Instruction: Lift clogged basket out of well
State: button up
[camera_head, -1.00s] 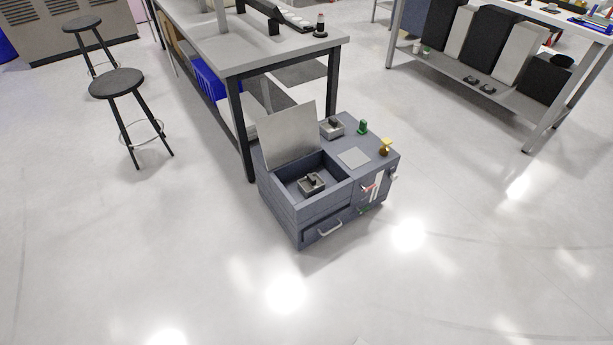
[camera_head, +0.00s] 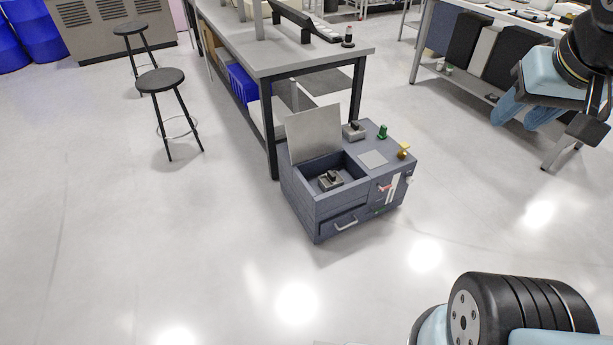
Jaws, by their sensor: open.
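A dark blue-grey fixture box (camera_head: 338,205) stands on the floor at the middle, its light grey lid (camera_head: 314,134) raised. In its open well (camera_head: 350,168) sits a small grey basket (camera_head: 330,181) with a black handle on top. Its contents are too small to make out. A similar grey basket (camera_head: 354,132) with a dark top stands on the box's upper surface behind the well.
The box top carries a pale square plate (camera_head: 373,158), a green knob (camera_head: 382,131) and a gold one (camera_head: 403,150). Its front has a drawer handle (camera_head: 346,224). A workbench (camera_head: 300,55) stands close behind. Stools (camera_head: 161,80) are at left. Floor in front is clear.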

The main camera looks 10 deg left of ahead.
aim_at(329, 181)
jog(key=u, duration=0.15)
jog(key=i, duration=1)
jog(key=z, duration=0.05)
